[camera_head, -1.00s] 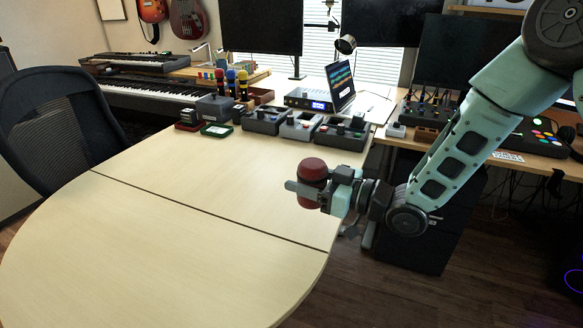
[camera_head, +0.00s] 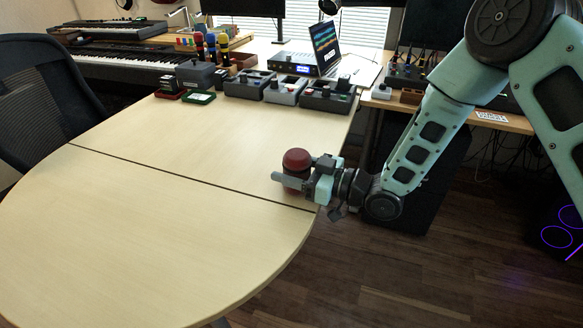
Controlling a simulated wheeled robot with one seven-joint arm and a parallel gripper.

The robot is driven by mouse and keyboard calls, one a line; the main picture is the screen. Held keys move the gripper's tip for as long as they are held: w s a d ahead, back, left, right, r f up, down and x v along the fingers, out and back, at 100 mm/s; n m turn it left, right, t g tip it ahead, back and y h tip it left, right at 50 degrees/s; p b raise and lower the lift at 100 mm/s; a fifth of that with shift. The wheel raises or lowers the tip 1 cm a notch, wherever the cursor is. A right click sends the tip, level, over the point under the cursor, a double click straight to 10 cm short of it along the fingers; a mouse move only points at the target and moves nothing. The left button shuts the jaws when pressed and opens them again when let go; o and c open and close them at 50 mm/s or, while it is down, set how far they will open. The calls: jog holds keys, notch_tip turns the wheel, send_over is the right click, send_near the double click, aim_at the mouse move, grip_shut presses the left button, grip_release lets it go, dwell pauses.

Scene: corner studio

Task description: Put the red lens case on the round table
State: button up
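The red lens case (camera_head: 296,158) is a dark red rounded cylinder. It stands upright between the fingers of my gripper (camera_head: 291,181), which is shut around it. Part of its lower body is hidden by a finger. The round table (camera_head: 150,235) has a pale wood top with a dark seam across it. The case and gripper appear over the table's right edge, near the seam's right end. I cannot tell whether the case touches the top.
The rounded table top is bare. On the desk behind are several grey boxes with controls (camera_head: 328,97), a small green tray (camera_head: 198,97), a laptop (camera_head: 329,45) and a keyboard (camera_head: 124,71). A black office chair (camera_head: 45,95) stands at the left. Dark wood floor (camera_head: 400,270) shows at the right.

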jog(key=shift+o, duration=1.2)
jog(key=shift+r, duration=0.1)
jog(key=shift+r, duration=0.2)
jog(key=v, duration=1.2)
jog(key=s+d+r+m+g+h, duration=0.1)
jog(key=s+r+m+g+h, duration=0.1)
jog(key=s+h, duration=0.6)
jog(key=s+d+r+m+g+h, duration=0.2)
jog(key=s+r+g+h, duration=0.3)
jog(key=s, duration=1.1)
jog(key=m+h, duration=0.1)
jog(key=h, duration=0.1)
jog(key=shift+s+d+r+m+h, duration=0.2)
jog(key=shift+s+r+m+h, duration=0.1)
jog(key=shift+s+h, duration=0.1)
